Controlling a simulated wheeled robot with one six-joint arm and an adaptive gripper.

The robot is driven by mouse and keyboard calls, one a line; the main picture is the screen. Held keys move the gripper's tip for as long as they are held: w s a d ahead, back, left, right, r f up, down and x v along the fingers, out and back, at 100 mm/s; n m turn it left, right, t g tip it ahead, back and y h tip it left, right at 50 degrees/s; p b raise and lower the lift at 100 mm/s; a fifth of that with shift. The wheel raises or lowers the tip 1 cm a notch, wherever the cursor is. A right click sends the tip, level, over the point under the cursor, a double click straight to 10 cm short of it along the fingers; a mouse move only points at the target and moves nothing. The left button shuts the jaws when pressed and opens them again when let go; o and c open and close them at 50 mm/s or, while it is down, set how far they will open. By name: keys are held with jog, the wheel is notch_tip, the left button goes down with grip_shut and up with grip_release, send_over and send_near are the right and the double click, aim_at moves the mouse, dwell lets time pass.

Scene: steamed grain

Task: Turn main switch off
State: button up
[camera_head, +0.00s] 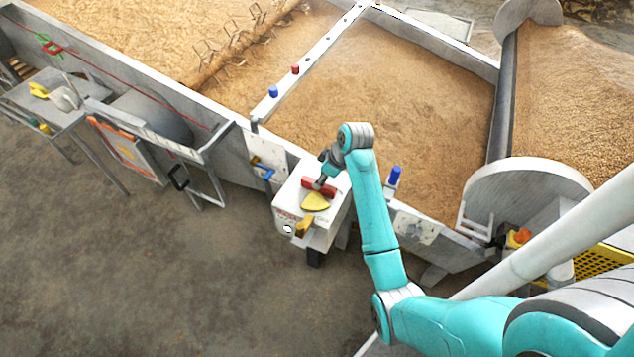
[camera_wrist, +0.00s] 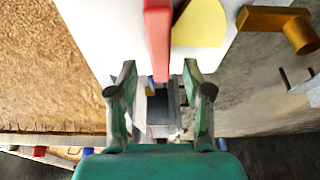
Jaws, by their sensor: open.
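A white box (camera_head: 284,214) stands against the trough wall. On its top lie a red bar handle (camera_head: 328,191) and a yellow semicircular plate (camera_head: 315,203); no label that I can read names the main switch. A yellow-orange lever (camera_head: 304,227) sticks out of its front. My gripper (camera_head: 321,182) is over the box top at the red handle. In the wrist view my gripper (camera_wrist: 160,70) is open, and the near end of the red handle (camera_wrist: 158,35) shows between the fingertips. I cannot tell if they touch. The yellow plate (camera_wrist: 199,22) and lever (camera_wrist: 275,20) are to the right.
A grain-filled trough (camera_head: 400,110) lies behind the box. A blue-handled valve (camera_head: 263,170) sits on the wall to the left, and a blue knob (camera_head: 394,175) to the right. A metal side table (camera_head: 60,100) is at far left. The floor (camera_head: 150,270) in front is clear.

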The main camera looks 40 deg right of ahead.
aim_at(313, 195)
jog(key=shift+x, duration=2.15)
grip_shut()
